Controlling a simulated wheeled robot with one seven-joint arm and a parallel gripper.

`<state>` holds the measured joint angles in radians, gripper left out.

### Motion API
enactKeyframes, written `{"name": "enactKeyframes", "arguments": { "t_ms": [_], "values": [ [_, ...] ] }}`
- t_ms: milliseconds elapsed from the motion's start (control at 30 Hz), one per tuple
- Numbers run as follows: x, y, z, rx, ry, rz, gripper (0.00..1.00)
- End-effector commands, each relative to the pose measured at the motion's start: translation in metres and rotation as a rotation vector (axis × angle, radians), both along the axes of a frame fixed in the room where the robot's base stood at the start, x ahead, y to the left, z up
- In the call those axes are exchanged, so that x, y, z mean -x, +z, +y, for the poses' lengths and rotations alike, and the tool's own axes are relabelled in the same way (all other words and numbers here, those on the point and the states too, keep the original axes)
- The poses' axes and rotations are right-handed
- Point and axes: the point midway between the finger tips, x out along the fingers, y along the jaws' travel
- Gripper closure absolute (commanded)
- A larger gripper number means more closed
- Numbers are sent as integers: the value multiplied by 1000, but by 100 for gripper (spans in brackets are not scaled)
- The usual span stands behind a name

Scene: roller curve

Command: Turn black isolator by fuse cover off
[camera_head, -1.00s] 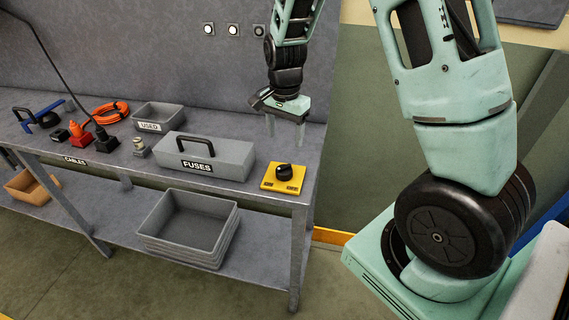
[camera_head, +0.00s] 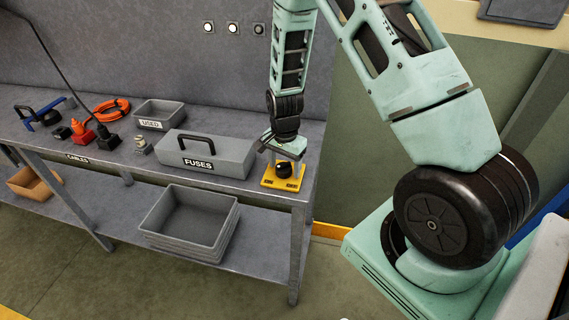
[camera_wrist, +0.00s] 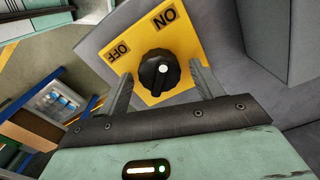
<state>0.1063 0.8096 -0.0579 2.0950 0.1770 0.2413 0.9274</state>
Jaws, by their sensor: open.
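The black isolator knob (camera_head: 283,169) sits on a yellow plate (camera_head: 268,182) at the right front of the bench. In the wrist view the knob (camera_wrist: 158,72) is round and ridged with a white mark, and the plate (camera_wrist: 185,42) reads ON and OFF. The grey fuse cover (camera_head: 232,158), labelled FUSES and with a black handle, stands just left of the plate. My gripper (camera_head: 283,160) is above the knob, pointing down. In the wrist view my gripper (camera_wrist: 160,88) is open, with one finger on each side of the knob; I cannot tell whether they touch it.
A grey USED tray (camera_head: 172,108), an orange cable coil (camera_head: 112,110) and red and black connectors (camera_head: 84,137) are farther left on the bench. Stacked grey bins (camera_head: 190,222) sit on the lower shelf. The bench's right edge is close to the plate.

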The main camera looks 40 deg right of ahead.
Motion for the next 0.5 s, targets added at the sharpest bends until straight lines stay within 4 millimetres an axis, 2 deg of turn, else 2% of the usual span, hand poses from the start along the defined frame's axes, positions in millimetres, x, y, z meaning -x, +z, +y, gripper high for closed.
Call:
{"name": "enactKeyframes", "arguments": {
  "t_ms": [67,200,233,500],
  "values": [
    [0,0,0,0,0,0,37],
    [0,0,0,0,0,0,76],
    [0,0,0,0,0,0,79],
    [0,0,0,0,16,0,79]
  ]
}}
